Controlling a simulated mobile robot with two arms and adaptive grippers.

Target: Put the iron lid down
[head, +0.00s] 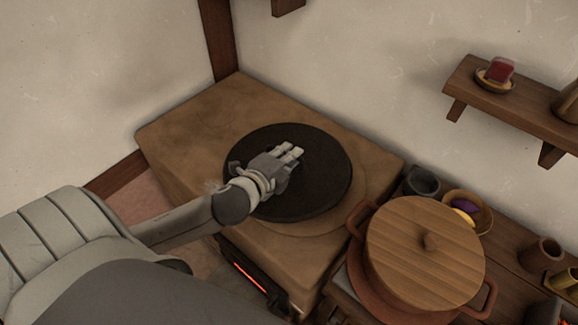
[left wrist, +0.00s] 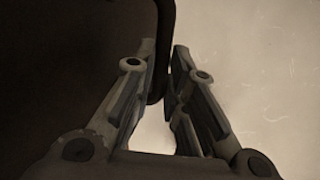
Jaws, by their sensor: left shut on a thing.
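The iron lid (head: 325,185) is a dark round disc in the head view. It appears over the round plate of the tan stove (head: 185,125). My left gripper (head: 293,152) lies across the middle of the disc and is shut on the lid. The part it grips is hidden in the head view. In the left wrist view a dark surface (left wrist: 70,60), seemingly the lid, fills the left side, its edge close to the fingers (left wrist: 164,65). I cannot tell whether the lid touches the stove. My right gripper is out of view.
A pot with a wooden lid (head: 400,245) stands right of the stove. A dark cup (head: 422,181) and a small bowl (head: 481,216) are behind it. A wall shelf (head: 520,112) is at upper right. An opening in the stove front glows red (head: 250,280). The stove's left top is bare.

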